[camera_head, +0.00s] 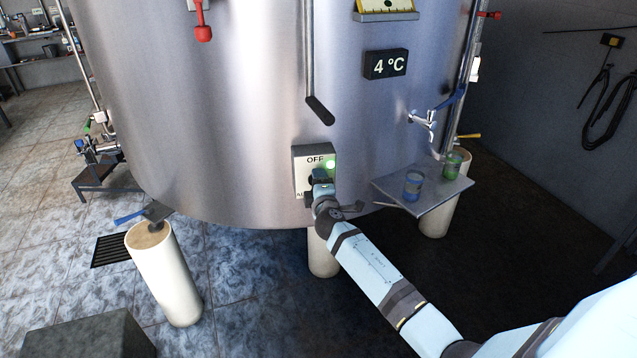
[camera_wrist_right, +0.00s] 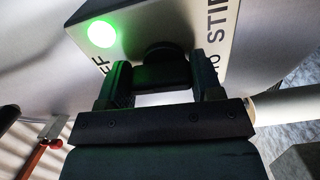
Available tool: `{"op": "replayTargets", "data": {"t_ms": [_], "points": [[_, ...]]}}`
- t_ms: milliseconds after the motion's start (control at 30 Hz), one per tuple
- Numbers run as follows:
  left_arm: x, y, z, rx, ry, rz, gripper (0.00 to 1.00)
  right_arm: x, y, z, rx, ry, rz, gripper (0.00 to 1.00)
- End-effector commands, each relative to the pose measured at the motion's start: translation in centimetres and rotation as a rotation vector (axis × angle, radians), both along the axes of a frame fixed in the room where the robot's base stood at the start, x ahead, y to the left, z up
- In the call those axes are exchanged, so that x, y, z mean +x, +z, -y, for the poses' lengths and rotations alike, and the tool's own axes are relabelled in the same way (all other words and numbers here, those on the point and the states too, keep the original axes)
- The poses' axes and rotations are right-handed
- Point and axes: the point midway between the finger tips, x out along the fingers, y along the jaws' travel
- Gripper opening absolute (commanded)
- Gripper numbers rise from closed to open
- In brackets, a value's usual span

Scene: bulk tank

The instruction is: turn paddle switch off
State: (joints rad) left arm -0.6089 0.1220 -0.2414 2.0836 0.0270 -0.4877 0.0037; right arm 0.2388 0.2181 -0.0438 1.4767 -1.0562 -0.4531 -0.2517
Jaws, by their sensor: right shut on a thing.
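The switch box (camera_head: 300,170) is a pale box on the front of the steel tank, lettered OFF at its top, with a lit green lamp (camera_head: 330,164). In the right wrist view the box (camera_wrist_right: 208,25) fills the top, with its green lamp (camera_wrist_right: 102,34) lit and a dark paddle switch (camera_wrist_right: 168,68) standing out from it. My right gripper (camera_head: 320,178) is at the box, its fingers (camera_wrist_right: 163,82) on either side of the paddle and shut on it. The gripper hides most of the paddle in the head view. My left gripper is not in view.
A small shelf (camera_head: 440,198) with two glasses (camera_head: 413,186) juts out right of the box, below a blue-handled tap (camera_head: 425,119). A dark handle (camera_head: 320,111) hangs above the box. White legs (camera_head: 165,275) stand under the tank (camera_head: 220,120).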

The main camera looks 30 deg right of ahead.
Motion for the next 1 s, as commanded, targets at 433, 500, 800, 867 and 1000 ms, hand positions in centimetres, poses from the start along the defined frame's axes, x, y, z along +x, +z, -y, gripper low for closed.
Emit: {"op": "replayTargets", "data": {"t_ms": [433, 500, 800, 867, 1000], "points": [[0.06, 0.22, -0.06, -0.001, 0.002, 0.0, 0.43, 0.15, 0.4, 0.02, -0.067, 0.001, -0.022, 0.36], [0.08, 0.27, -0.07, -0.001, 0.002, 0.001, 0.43, 0.15, 0.41, 0.02, -0.066, 0.001, -0.022, 0.36], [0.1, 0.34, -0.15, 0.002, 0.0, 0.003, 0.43, 0.12, 0.36, 0.02, -0.064, 0.0, -0.023, 0.85], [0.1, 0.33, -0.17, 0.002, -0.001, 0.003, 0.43, 0.11, 0.3, 0.0, -0.064, 0.0, -0.023, 0.85], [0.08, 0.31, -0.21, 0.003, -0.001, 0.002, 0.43, 0.07, 0.19, -0.01, -0.064, 0.0, -0.024, 0.85]]}}
